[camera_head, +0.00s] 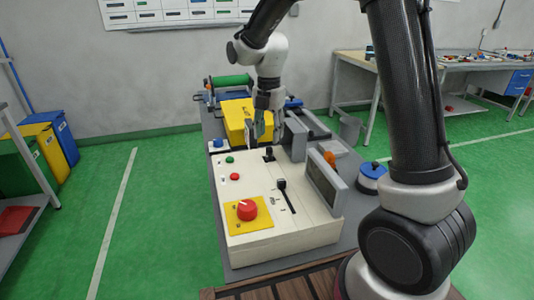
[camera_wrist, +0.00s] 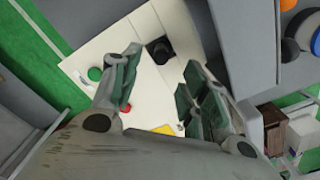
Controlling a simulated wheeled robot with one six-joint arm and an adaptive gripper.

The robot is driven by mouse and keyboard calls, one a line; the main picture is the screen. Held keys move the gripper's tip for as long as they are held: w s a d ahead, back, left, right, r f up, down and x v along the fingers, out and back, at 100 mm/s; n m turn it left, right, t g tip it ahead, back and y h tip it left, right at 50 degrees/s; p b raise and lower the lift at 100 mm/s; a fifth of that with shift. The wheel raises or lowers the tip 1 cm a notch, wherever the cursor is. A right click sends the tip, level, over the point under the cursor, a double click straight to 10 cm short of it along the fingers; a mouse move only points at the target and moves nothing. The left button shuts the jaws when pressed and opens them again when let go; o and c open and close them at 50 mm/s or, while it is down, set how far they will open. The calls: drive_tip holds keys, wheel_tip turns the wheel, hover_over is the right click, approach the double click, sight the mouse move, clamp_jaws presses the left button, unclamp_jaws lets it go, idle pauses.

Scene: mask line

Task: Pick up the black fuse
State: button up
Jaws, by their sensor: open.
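My gripper (camera_head: 262,128) is open and points down over the back part of the cream control box (camera_head: 258,218). In the wrist view its two fingers (camera_wrist: 163,62) are spread with nothing held between them. A small black upright piece (camera_head: 269,153) on a dark square base sits on the box top near its back edge. In the wrist view this black piece (camera_wrist: 160,50) shows beyond the gap between the fingertips, apart from both. I cannot tell for sure whether it is the black fuse.
The box also carries a red knob on a yellow plate (camera_head: 246,210), green (camera_head: 229,160) and red buttons (camera_head: 235,177), and a black slot lever (camera_head: 282,184). A grey screen (camera_head: 325,183) stands at its right. A yellow case (camera_head: 237,113) and a green cylinder (camera_head: 231,81) are behind.

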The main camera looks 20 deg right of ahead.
sight(269, 148)
wheel_tip(269, 148, down, 7)
drive_tip(key=shift+w+d+f, duration=0.15)
drive_tip(key=shift+f, duration=0.05)
clamp_jaws()
idle(0.3)
